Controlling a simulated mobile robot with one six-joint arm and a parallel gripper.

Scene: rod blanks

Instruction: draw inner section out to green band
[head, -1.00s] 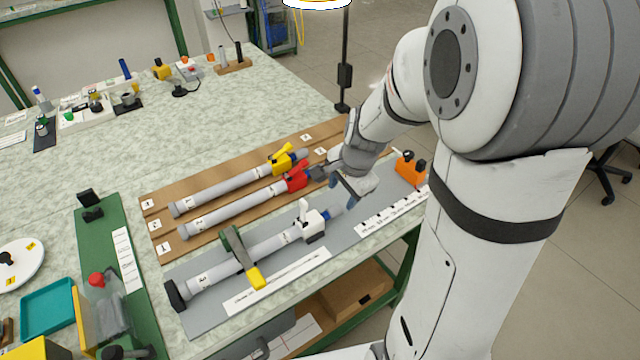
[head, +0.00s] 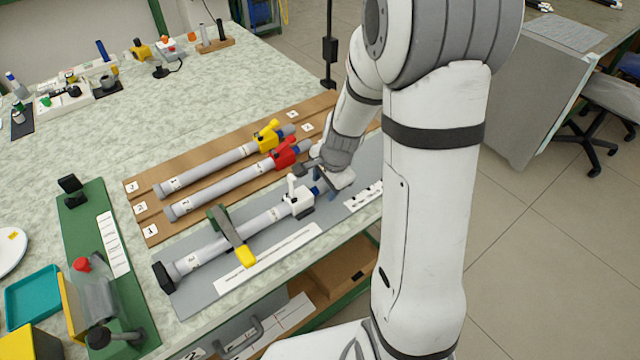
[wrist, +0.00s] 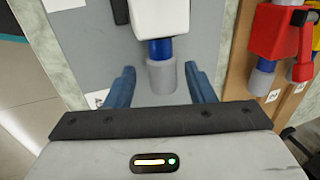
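A grey telescopic rod (head: 252,227) lies on the grey plate, with a white collar (head: 298,201) and upright white lever near its right end. The collar also shows at the top of the wrist view (wrist: 160,18). From it sticks the inner section, showing a short blue part (wrist: 160,48) and a grey end (wrist: 162,76). No green band is visible. My gripper (wrist: 159,70) is open, its two blue fingers on either side of the grey end with a gap on both sides. In the head view my gripper (head: 328,188) hides much of that end.
A clamp with a yellow handle (head: 245,257) crosses the rod. Two more rods, with a red collar (head: 285,154) and a yellow collar (head: 267,135), lie on the brown board behind. The red collar's lever is close on the right in the wrist view (wrist: 302,70).

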